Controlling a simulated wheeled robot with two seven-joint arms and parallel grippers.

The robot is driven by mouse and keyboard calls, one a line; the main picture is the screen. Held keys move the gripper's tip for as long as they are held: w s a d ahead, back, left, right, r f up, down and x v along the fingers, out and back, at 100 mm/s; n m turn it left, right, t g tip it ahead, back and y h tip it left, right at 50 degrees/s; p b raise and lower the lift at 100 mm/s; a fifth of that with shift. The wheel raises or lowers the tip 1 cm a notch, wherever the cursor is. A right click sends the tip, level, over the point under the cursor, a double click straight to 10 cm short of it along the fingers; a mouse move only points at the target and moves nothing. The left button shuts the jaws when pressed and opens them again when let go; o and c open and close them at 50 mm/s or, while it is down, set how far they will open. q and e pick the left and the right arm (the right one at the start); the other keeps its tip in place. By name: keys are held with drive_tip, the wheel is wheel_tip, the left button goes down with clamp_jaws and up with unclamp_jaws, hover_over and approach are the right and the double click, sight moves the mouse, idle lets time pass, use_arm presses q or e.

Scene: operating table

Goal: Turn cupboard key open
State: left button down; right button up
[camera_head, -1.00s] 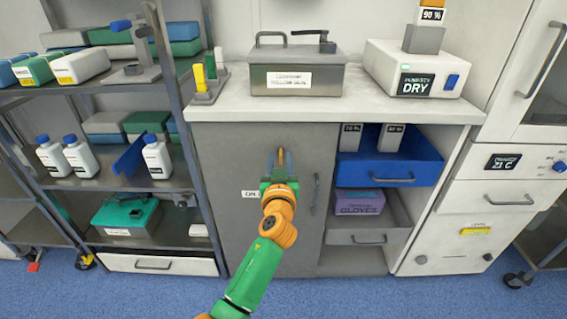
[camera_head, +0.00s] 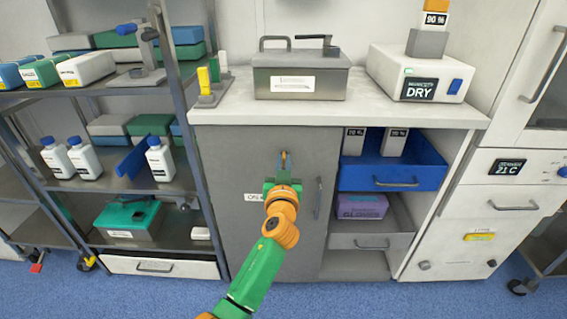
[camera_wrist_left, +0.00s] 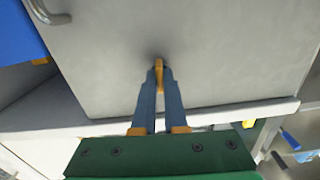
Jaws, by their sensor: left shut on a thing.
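The grey cupboard door (camera_head: 237,165) is closed under the left part of the counter. A small yellow key (camera_wrist_left: 158,74) stands out from it, seen in the left wrist view. My left gripper (camera_head: 285,162) is at the upper part of the door. In the wrist view its two blue fingers (camera_wrist_left: 159,88) are shut on the key, one on each side. The lock behind the key is mostly hidden by the fingertips. In the head view the gripper covers most of the key. My right gripper is in neither view.
The door's vertical handle (camera_head: 318,198) is right of the gripper. A blue drawer (camera_head: 392,179) stands pulled out further right, above a grey drawer (camera_head: 372,242). A metal shelf rack (camera_head: 186,145) is close on the left. A metal box (camera_head: 300,82) stands on the counter.

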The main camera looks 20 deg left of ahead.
use_arm(q)
drive_tip(key=m, duration=0.4)
drive_tip(key=shift+d, duration=0.1)
drive_tip(key=m, duration=0.4)
drive_tip(key=shift+m+p, duration=0.3)
drive_tip(key=shift+f+m+p, duration=0.2)
drive_tip(key=shift+m+p, duration=0.8)
drive_tip(key=shift+m, duration=3.3)
drive_tip(key=c, duration=1)
unclamp_jaws()
drive_tip(key=shift+d, duration=0.1)
drive_tip(key=shift+o, duration=0.2)
